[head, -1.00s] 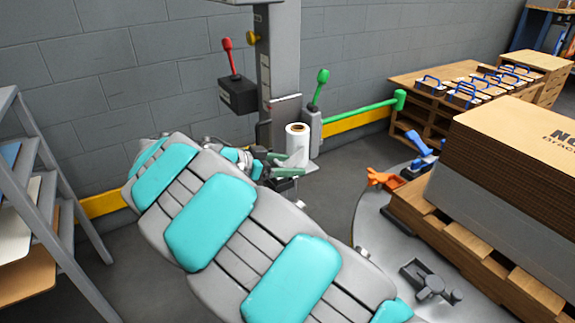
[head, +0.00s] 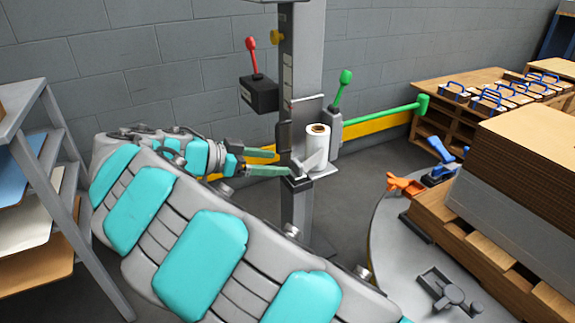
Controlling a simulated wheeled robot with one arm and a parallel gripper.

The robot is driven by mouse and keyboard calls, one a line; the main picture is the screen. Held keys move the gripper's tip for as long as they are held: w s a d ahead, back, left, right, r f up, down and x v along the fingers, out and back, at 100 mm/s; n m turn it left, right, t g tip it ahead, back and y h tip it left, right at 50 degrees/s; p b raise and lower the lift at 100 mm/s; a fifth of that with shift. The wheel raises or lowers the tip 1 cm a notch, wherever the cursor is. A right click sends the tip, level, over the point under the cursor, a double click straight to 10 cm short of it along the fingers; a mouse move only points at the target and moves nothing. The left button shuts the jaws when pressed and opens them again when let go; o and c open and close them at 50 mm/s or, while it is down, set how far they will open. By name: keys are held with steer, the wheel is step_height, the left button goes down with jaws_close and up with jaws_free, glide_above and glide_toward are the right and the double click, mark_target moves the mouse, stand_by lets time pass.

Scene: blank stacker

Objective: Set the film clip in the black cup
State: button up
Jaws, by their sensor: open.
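A black box with a red lever (head: 259,92) hangs left of the column, and a green lever (head: 343,92) stands right. A grey shelf (head: 45,180) is at left. A loaded pallet (head: 500,215) with orange and blue clamps nearby is at right.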

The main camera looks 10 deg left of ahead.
steer(key=shift+v, duration=0.8)
steer(key=s+d+r+n+g, duration=0.1)
steer(key=s+d+g, duration=0.1)
steer(key=d, duration=0.7)
steer(key=s+d+r+g, duration=0.1)
steer(key=d+g, duration=0.2)
steer(key=d, duration=0.6)
steer(key=s+d+f+n+g+y, duration=0.2)
steer(key=s+d+f+g+y, duration=0.1)
steer(key=s+d, duration=0.65)
steer(key=s+f+n+y, duration=0.4)
steer(key=s+f, duration=0.1)
steer(key=s, duration=0.6)
steer(key=s+f+n+g+y, duration=0.1)
steer(key=s+f+n+y, duration=0.3)
steer(key=s, duration=0.7)
steer(key=shift+s+a+f, duration=0.2)
steer(key=shift+a+f, duration=0.2)
steer(key=shift+f, duration=0.25)
steer(key=shift+r, duration=0.1)
